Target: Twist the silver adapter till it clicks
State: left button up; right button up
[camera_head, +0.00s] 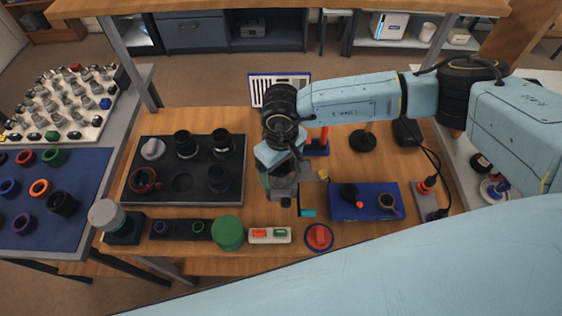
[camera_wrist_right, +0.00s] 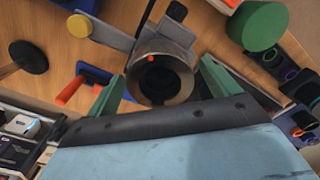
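The silver adapter (camera_wrist_right: 165,52) shows in the right wrist view as a round metal ring with a dark bore and a small red-orange mark on its rim. It sits in a grey clamp-like fixture with a yellow knob (camera_wrist_right: 78,26). My right gripper (camera_wrist_right: 162,88) has its two green fingers on either side of the adapter, with what looks like a gap at each side. In the head view my right gripper (camera_head: 290,192) is over the fixture and hides the adapter. My left gripper is not in view.
A black tray (camera_head: 170,203) of lens parts lies to the left. A green cylinder (camera_head: 229,232), a switch box (camera_head: 270,235) and a red button on a blue base (camera_head: 319,236) line the front. A blue tray (camera_head: 348,212) is at right. A black round-based stand (camera_head: 362,140) is behind.

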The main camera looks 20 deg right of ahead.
jog(key=c, duration=0.9)
jog(key=shift+m, duration=1.3)
jog(key=shift+c, duration=0.3)
jog(key=shift+m+b, duration=0.4)
jog(key=shift+m, duration=0.9)
jog(key=m, duration=0.2)
jog(key=shift+m, duration=0.3)
